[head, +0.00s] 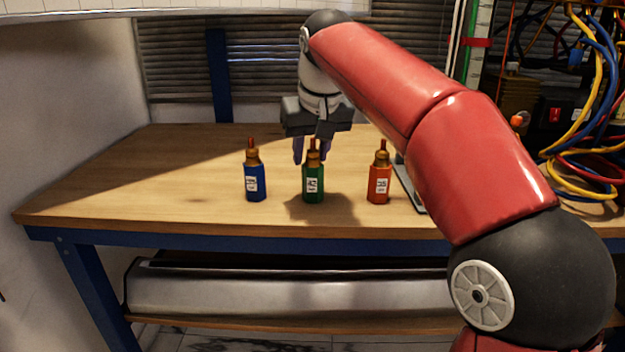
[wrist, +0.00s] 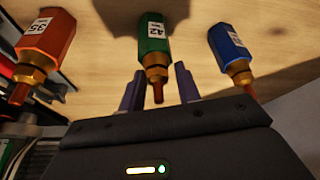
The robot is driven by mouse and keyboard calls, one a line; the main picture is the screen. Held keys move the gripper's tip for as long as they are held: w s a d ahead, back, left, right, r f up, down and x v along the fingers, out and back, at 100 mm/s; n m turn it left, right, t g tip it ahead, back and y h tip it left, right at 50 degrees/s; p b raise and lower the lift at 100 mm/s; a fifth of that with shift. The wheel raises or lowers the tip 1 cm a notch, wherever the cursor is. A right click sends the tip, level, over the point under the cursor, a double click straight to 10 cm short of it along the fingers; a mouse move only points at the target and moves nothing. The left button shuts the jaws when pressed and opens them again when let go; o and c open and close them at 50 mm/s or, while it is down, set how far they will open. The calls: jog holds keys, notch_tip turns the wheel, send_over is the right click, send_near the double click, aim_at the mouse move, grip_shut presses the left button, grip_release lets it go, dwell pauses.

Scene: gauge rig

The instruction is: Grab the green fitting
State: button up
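The green fitting (head: 313,184) stands upright on the wooden table, in the middle of a row of 3, with a brass collar, a reddish tip and a white label. In the wrist view the green fitting (wrist: 156,38) is at the top centre, its tip reaching between my fingers. My gripper (head: 312,158) is just behind and above it, pointing down. In the wrist view my gripper (wrist: 160,92) has its two purple fingers apart, with a gap on each side of the fitting's tip. No finger visibly touches the fitting.
A blue fitting (head: 255,182) stands to the left and an orange fitting (head: 379,184) to the right, both upright. The table (head: 110,190) is clear at the left. Cables (head: 590,110) and equipment crowd the right side.

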grip_shut()
jog(key=shift+r, duration=0.15)
